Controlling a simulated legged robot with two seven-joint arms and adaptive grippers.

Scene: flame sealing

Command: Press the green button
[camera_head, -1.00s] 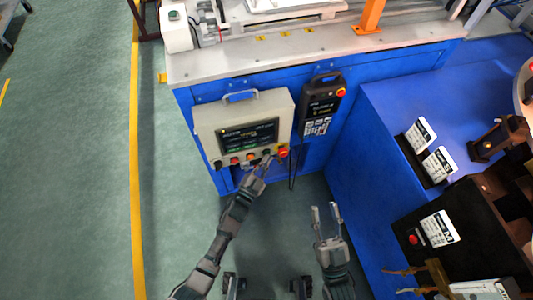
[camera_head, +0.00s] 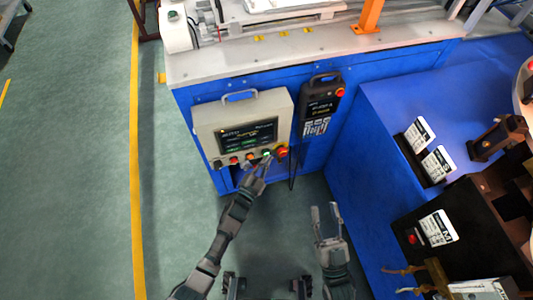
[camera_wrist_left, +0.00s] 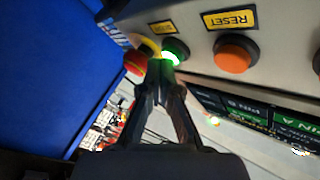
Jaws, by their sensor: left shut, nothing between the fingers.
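The green button (camera_wrist_left: 176,50) is lit on the control box's lower strip. It also shows in the head view (camera_head: 266,154) as a small green light between the other buttons and the red knob. My left gripper (camera_wrist_left: 160,66) is shut and empty, its fingertips right at the green button and covering part of its edge. I cannot tell whether they touch it. In the head view the left gripper (camera_head: 264,162) reaches up to the box from below. My right gripper (camera_head: 325,208) is open and empty over the floor, lower right of the box.
The grey control box (camera_head: 205,117) hangs on the blue machine front (camera_head: 348,115). An orange button (camera_wrist_left: 234,55) labelled RESET and a red knob (camera_wrist_left: 135,62) flank the green button. A black pendant (camera_head: 321,103) hangs to the right.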

